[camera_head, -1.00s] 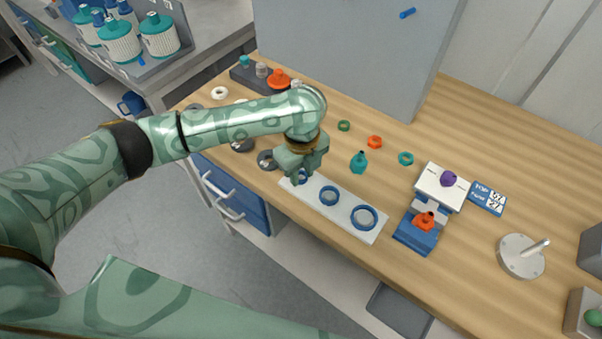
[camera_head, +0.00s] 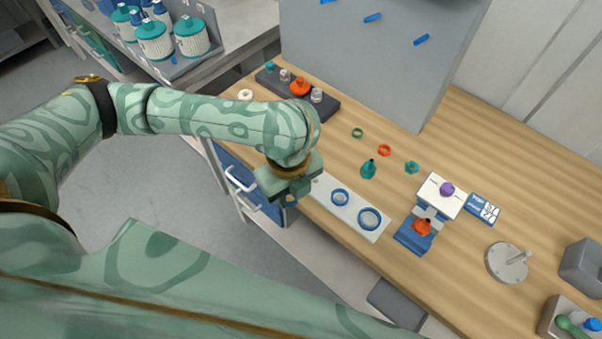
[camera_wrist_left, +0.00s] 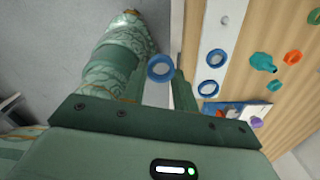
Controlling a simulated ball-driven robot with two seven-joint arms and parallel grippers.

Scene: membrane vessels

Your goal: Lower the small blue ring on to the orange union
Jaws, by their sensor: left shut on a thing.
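My left gripper (camera_head: 291,194) is beside the front-left end of the white ring tray (camera_head: 322,188), past the table's front edge. In the left wrist view it is shut on the small blue ring (camera_wrist_left: 160,68), held between the fingers and clear of the tray. The head view does not show that ring; the gripper hides it. The orange union (camera_head: 422,226) sits on a blue stand (camera_head: 411,240) to the right of the tray, well away from the gripper. My right gripper is not in view.
Two larger blue rings, a middle one (camera_head: 340,197) and a big one (camera_head: 369,218), lie on the tray. A white block with a purple piece (camera_head: 447,189) stands behind the union. A grey panel (camera_head: 375,60) rises at the back.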

